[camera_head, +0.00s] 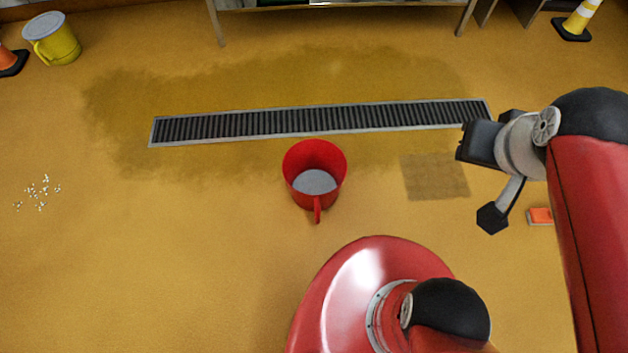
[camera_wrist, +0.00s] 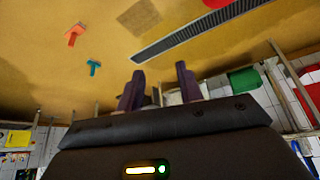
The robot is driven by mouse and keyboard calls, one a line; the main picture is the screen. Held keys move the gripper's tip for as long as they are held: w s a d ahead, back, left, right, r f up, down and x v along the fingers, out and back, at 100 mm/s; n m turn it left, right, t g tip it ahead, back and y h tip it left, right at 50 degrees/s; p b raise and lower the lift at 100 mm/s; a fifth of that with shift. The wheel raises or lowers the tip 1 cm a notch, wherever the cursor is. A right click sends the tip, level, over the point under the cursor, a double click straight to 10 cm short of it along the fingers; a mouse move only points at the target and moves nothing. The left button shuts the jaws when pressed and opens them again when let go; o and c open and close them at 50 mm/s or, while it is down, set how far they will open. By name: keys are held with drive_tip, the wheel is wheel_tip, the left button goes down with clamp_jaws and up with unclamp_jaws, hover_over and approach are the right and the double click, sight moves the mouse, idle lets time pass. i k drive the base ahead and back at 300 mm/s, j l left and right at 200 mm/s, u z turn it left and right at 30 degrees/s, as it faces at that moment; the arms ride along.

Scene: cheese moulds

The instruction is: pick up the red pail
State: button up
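The red pail (camera_head: 300,157) stands upright on the floor in the middle of the head view, open at the top. Its handle points toward the front of the picture, and its inside shows a grey bottom or contents. My gripper (camera_head: 468,143) is well to the right of the pail, raised and apart from it. In the wrist view, the two dark fingers of my gripper (camera_wrist: 160,76) stand apart with nothing between them.
A long floor drain (camera_head: 320,122) lies behind the pail, with a wet patch around it. A yellow lidded pail (camera_head: 58,46), a yellow-white cone (camera_head: 577,24) and a table leg (camera_head: 216,24) stand farther back. White bits (camera_head: 40,192) lie left. An orange item (camera_head: 540,216) lies right.

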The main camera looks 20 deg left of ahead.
sight(315, 171)
drive_tip(key=k+l+u, duration=0.2)
drive_tip(key=u, duration=0.15)
drive_tip(key=k+l+u, duration=0.2)
drive_tip(key=u, duration=0.2)
